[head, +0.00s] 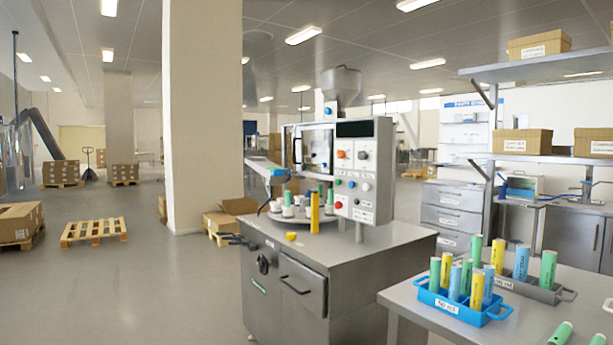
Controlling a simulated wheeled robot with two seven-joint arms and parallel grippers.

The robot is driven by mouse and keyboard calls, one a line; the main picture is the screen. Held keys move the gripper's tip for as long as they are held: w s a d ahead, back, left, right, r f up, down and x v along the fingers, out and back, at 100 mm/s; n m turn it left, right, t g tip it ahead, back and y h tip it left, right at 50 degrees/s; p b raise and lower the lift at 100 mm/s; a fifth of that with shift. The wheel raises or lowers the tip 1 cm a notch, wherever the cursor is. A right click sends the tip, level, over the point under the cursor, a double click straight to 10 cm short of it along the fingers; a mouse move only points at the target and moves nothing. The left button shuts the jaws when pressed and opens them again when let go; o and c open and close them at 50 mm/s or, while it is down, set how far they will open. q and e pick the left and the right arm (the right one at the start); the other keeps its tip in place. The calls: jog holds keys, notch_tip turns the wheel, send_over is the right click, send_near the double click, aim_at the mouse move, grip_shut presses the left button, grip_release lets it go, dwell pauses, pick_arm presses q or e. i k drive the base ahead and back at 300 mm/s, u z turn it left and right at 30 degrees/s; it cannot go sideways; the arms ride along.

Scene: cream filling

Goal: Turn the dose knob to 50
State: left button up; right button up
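The filling machine (335,165) stands on a steel cabinet in the middle of the head view. Its control panel (354,187) faces me, with a dark display (354,128) at the top. A black round knob (263,264) is on the cabinet front.
A turntable (312,227) with tubes sits in front of the machine. A yellow tube (315,212) stands at its front edge. At the right, a steel table (510,315) holds a blue rack (446,309) and a grey rack (548,292) of tubes. The floor (130,290) at the left is mostly clear.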

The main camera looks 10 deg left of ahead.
aim_at(361, 155)
jog(key=u, duration=0.8)
jog(key=i, duration=0.95)
jog(key=u, duration=0.5)
jog(key=i, duration=1.1)
jog(key=z, duration=0.55)
